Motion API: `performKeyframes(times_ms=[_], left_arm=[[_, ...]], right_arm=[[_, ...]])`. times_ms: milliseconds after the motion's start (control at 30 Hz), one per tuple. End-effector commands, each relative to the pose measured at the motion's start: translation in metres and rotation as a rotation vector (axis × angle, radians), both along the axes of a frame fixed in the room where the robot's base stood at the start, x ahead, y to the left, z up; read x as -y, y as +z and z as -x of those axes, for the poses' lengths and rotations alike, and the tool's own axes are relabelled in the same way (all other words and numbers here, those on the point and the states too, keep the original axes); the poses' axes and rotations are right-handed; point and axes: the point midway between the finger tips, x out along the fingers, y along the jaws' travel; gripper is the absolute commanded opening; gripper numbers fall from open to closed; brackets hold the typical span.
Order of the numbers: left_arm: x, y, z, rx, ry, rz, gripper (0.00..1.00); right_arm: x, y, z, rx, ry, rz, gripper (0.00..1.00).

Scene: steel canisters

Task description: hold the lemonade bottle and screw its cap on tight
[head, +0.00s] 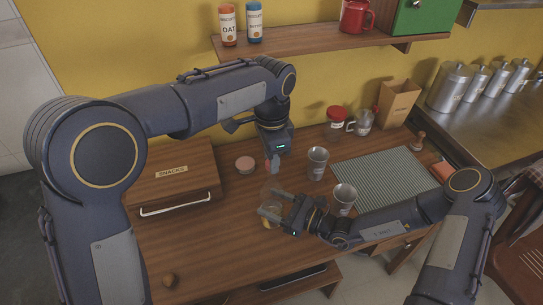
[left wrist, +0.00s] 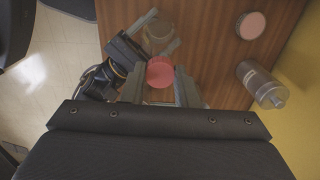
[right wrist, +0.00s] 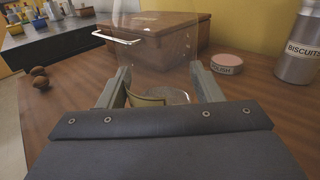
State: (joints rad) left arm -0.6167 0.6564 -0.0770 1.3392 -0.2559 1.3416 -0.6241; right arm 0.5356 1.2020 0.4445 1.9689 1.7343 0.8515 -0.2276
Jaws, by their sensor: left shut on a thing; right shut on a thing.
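The bottle's glass (right wrist: 160,70) also shows between the fingers in the right wrist view. My left gripper (head: 272,166) is above, pointing down, shut on a round pinkish-red cap (left wrist: 160,72). In the left wrist view the bottle (left wrist: 158,36) shows beyond the cap, offset toward the top of the picture. Whether cap and bottle neck touch I cannot tell.
A biscuits canister (right wrist: 298,50) is at the right wrist view's right. The table's front left is mostly clear.

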Motion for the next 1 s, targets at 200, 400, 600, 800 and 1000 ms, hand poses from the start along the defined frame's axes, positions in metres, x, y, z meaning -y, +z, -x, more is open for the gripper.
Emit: performKeyframes(times_ms=[200,400,600,800,1000], left_arm=[[0.0,-0.012,0.0,-0.001,0.0,-0.001,0.06],[0.0,-0.017,0.0,-0.001,-0.001,0.0,0.06],[0.0,-0.017,0.0,-0.001,0.0,0.0,0.06],[0.0,-0.017,0.0,-0.001,0.0,0.0,0.06],[0.0,-0.02,0.0,-0.001,0.0,-0.001,0.06]], right_arm=[[0.0,0.0,0.0,0.0,0.0,0.0,0.18],[0.0,0.0,0.0,0.0,0.0,0.0,0.18],[0.0,0.0,0.0,0.0,0.0,0.0,0.18],[0.0,0.0,0.0,0.0,0.0,0.0,0.18],[0.0,0.0,0.0,0.0,0.0,0.0,0.18]])
